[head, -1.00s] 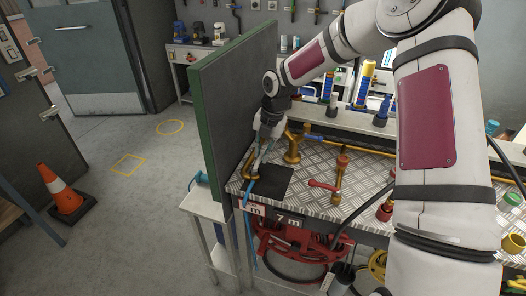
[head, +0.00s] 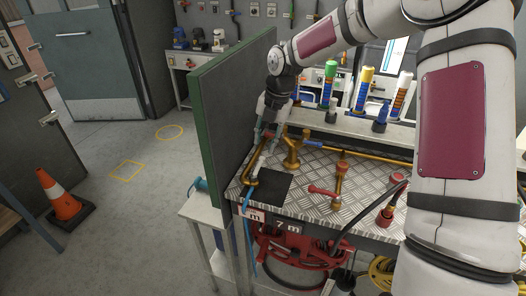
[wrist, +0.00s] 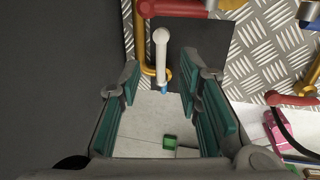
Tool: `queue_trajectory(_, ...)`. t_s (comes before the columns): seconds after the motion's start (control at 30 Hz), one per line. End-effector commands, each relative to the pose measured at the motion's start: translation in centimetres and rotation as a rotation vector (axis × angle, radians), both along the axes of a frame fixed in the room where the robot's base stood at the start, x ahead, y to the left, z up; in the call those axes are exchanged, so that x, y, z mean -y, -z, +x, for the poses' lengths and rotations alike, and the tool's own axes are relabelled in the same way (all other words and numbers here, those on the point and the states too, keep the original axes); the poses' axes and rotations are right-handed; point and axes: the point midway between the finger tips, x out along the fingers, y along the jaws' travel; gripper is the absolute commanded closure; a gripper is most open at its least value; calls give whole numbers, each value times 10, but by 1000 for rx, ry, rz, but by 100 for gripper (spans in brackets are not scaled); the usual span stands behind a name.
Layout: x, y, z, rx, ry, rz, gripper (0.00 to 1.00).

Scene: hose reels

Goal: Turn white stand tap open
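The white stand tap's lever (wrist: 161,52) points down the wrist view, with a small blue piece at its lower end. It sits by a brass pipe (wrist: 145,76) beside a black mat (wrist: 205,42). In the head view the white lever (head: 261,158) shows small, just below my gripper, at the bench's left end by the green-edged board. My gripper (wrist: 168,88) is open, its teal-padded fingers apart, with the lever's lower end roughly between the fingertips in the picture. No contact is visible; the depth gap is hard to tell. My gripper also shows in the head view (head: 264,136).
The upright board (head: 236,110) stands close left of my gripper. A brass stand (head: 293,150) and a red-handled tap (head: 325,191) stand to the right on the metal bench. A red handle (wrist: 176,8) lies at the wrist view's top. Bottles (head: 365,88) stand behind.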

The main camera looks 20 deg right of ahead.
Motion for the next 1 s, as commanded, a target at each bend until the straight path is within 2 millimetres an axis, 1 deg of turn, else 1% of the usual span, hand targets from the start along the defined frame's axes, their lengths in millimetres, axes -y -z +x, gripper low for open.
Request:
queue_trajectory(0.03, 3, -11, 0, 4, 2, -1, 68)
queue_trajectory(0.1, 4, -22, -2, 3, 3, -1, 68)
queue_trajectory(0.3, 7, -43, -4, 3, 1, -1, 68)
queue_trajectory(0.43, 8, -47, -5, 1, 0, -1, 68)
queue_trajectory(0.83, 7, -47, -5, 0, 2, -1, 68)
queue_trajectory(0.93, 5, -51, -11, -6, 36, -15, 68)
queue_trajectory(1.0, 2, -59, -20, -13, 97, -37, 68)
